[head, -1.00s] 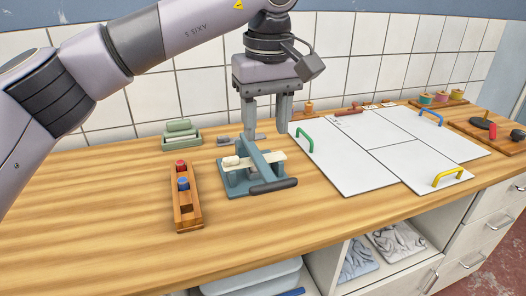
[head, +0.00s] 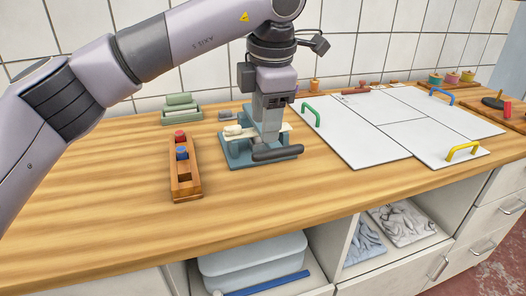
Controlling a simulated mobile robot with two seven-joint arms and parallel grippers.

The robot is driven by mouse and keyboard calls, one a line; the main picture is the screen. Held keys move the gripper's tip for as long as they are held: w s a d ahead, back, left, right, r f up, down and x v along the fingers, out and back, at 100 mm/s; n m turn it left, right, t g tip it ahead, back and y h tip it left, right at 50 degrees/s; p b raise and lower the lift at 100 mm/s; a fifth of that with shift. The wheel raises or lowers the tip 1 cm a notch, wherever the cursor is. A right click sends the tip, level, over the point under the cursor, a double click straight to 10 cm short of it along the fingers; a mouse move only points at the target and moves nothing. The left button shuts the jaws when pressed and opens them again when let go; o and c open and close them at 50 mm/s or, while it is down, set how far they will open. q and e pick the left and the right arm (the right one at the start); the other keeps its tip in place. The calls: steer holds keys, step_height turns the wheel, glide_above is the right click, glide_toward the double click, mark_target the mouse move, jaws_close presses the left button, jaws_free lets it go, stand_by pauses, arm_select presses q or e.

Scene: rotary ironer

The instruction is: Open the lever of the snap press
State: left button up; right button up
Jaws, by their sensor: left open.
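The snap press (head: 236,157) is a small blue-green device on the wooden worktop, with a cream bar across it. Its lever lies low, with the dark grip (head: 277,152) at the front right of the base. My left gripper (head: 268,136) points down over the press, just behind the dark grip. Its fingers are seen nearly edge-on and are open, and they hide much of the lever arm. I cannot tell whether they touch the lever. My right gripper is out of view.
A wooden holder (head: 184,187) with a red and a blue knob stands left of the press. Behind it is a green tray (head: 181,117). White panels (head: 370,150) with coloured handles lie to the right. The front left worktop is clear.

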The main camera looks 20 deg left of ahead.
mark_target(262, 152)
arm_select(q)
steer(key=f, duration=0.4)
steer(key=w+f, duration=0.1)
steer(key=f, duration=0.2)
steer(key=shift+a, duration=0.4)
steer(key=shift+r, duration=0.1)
jaws_close()
